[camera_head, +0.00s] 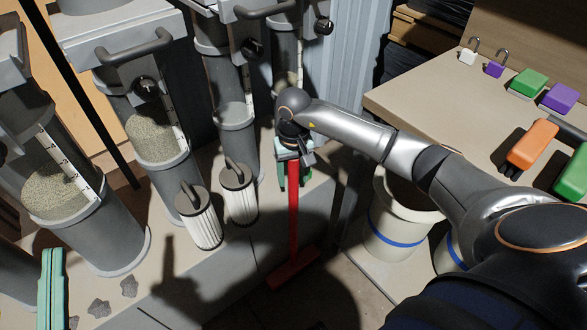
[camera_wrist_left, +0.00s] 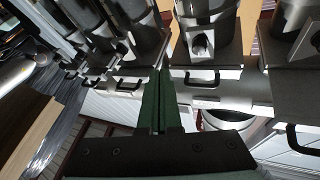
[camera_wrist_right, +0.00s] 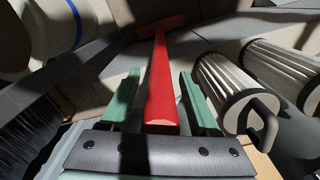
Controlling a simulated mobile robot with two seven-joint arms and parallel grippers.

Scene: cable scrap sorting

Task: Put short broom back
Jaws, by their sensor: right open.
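The short red broom (camera_head: 293,215) stands nearly upright, its wide red head (camera_head: 292,268) down at the floor. My right gripper (camera_head: 292,172) is at the top of its handle. In the right wrist view the red handle (camera_wrist_right: 162,90) lies between the two green fingers of my right gripper (camera_wrist_right: 160,90), with gaps on both sides, so the gripper is open around it. My left gripper (camera_head: 52,255) is at the lower left of the head view, away from the broom. In the left wrist view its green fingers (camera_wrist_left: 160,75) are together with nothing seen between them.
Two pleated filters (camera_head: 203,222) (camera_head: 240,196) stand left of the broom. Several grey cylinders (camera_head: 150,130) with handles are behind them. A white bucket with a blue band (camera_head: 392,235) is right of the broom, beside a table (camera_head: 420,80) holding padlocks and coloured blocks.

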